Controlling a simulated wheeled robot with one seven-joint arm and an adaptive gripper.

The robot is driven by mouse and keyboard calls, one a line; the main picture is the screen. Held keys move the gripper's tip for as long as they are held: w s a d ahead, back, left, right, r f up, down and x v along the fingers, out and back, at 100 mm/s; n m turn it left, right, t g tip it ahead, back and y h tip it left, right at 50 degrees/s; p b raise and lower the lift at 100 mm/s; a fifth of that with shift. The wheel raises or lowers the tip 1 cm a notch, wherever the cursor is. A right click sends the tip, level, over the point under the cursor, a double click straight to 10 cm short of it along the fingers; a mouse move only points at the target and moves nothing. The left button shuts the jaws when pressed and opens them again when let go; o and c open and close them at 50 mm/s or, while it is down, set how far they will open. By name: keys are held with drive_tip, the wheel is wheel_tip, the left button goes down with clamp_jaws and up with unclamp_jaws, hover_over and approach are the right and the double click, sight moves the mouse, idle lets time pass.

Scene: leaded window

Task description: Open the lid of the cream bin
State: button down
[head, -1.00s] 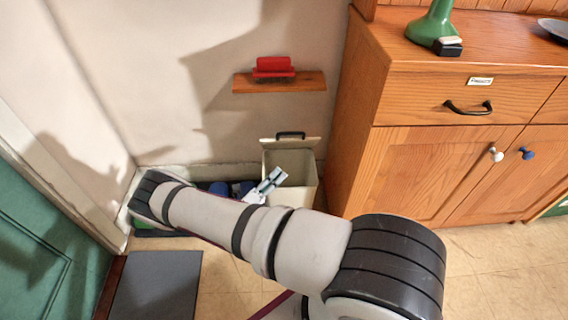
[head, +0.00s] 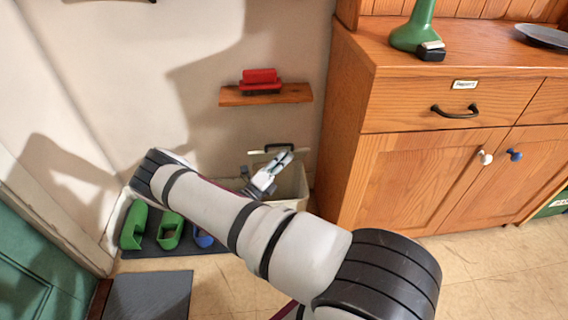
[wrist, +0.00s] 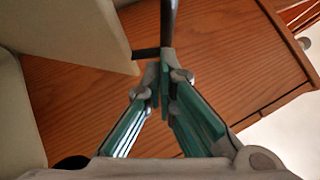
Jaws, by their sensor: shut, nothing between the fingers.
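The cream bin (head: 292,186) stands against the wall beside the wooden cabinet. Its lid (head: 260,158) is raised at the back, with a dark handle (head: 272,147) along the top edge. The bin's mouth is partly visible below. My gripper (head: 285,158) is shut and empty, in front of the raised lid and close to the handle. In the wrist view the fingertips (wrist: 165,78) meet just below the dark handle (wrist: 167,25), beside the cream lid panel (wrist: 75,28). I cannot tell whether they touch the handle. My forearm hides part of the bin's front.
The wooden cabinet (head: 400,180) stands close on the bin's right. A small shelf (head: 265,96) with a red object (head: 260,78) is above the bin. Green footwear (head: 168,230) sits on a dark tray at left. A grey mat (head: 150,295) lies in front.

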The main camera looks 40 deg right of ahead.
sight(284, 144)
drive_tip(key=shift+r, duration=0.1)
drive_tip(key=shift+n+y, duration=0.7)
drive_tip(key=shift+n, duration=0.1)
drive_tip(key=w+d+r+p, duration=0.2)
drive_tip(key=r, duration=0.1)
drive_tip(key=shift+w+r+p, duration=0.15)
drive_tip(key=shift+w+p, duration=0.2)
drive_tip(key=shift+w, duration=0.05)
drive_tip(key=shift+n+t+y, duration=0.3)
drive_tip(key=shift+n+y, duration=0.4)
drive_tip(key=shift+n, duration=0.1)
drive_tip(key=w+d, duration=0.1)
drive_tip(key=w+r, duration=0.1)
drive_tip(key=w+d+r, duration=0.1)
drive_tip(key=w, duration=0.1)
drive_tip(key=shift+d, duration=0.3)
drive_tip(key=shift+w+d+r, duration=0.25)
drive_tip(key=shift+w+d, duration=0.05)
drive_tip(key=shift+w, duration=0.25)
drive_tip(key=shift+s+a, duration=0.1)
drive_tip(key=shift+s, duration=0.05)
